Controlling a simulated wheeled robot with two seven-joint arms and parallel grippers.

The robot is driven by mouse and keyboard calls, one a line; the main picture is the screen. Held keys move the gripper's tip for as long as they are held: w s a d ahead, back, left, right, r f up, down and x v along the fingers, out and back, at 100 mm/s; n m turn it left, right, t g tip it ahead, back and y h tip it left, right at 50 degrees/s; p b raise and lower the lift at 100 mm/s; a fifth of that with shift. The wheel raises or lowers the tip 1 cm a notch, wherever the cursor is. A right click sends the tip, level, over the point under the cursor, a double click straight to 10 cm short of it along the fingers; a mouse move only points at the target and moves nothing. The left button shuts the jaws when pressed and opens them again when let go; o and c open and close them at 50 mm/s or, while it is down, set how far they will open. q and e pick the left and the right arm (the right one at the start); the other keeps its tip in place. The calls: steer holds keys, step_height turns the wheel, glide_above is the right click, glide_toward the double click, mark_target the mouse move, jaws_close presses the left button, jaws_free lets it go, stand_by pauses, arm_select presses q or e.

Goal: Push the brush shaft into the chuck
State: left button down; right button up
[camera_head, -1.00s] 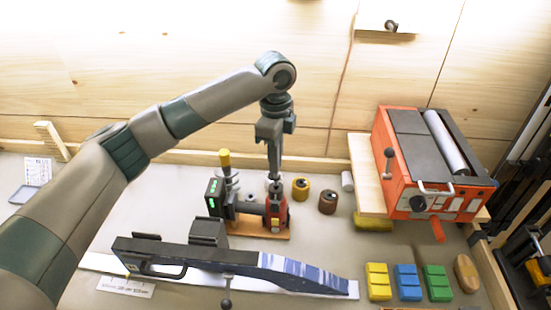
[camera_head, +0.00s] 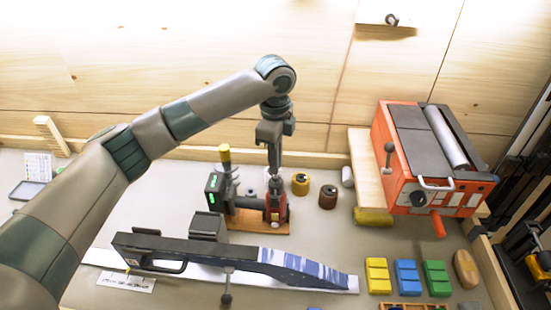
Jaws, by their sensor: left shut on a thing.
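A red and black drill-like tool (camera_head: 275,211) sits on a small wooden base below my left gripper, with a dark block showing green lights at its left. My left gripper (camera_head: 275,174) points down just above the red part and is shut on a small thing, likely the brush. The fingers hide most of it, and I cannot make out its shaft. The chuck is too small and covered to tell, so I cannot see whether shaft and chuck touch. My right gripper is not in view.
A long dark ski-shaped piece (camera_head: 220,253) lies in front of the tool. A yellow-topped upright post (camera_head: 225,156) stands close left of the gripper. Two small spools (camera_head: 300,184) stand to the right, before an orange machine (camera_head: 425,165). Coloured blocks (camera_head: 407,277) lie at front right.

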arm_select(q)
steer(key=shift+f, duration=0.9)
steer(key=c, duration=1.8)
jaws_free()
steer(key=shift+o, duration=0.2)
steer(key=shift+r, duration=0.1)
steer(key=shift+r+b, duration=0.65)
steer(key=shift+r, duration=0.2)
step_height(320, 180, up, 16)
steer(key=b, duration=0.5)
steer(key=shift+f, duration=0.25)
steer(key=shift+f, duration=0.1)
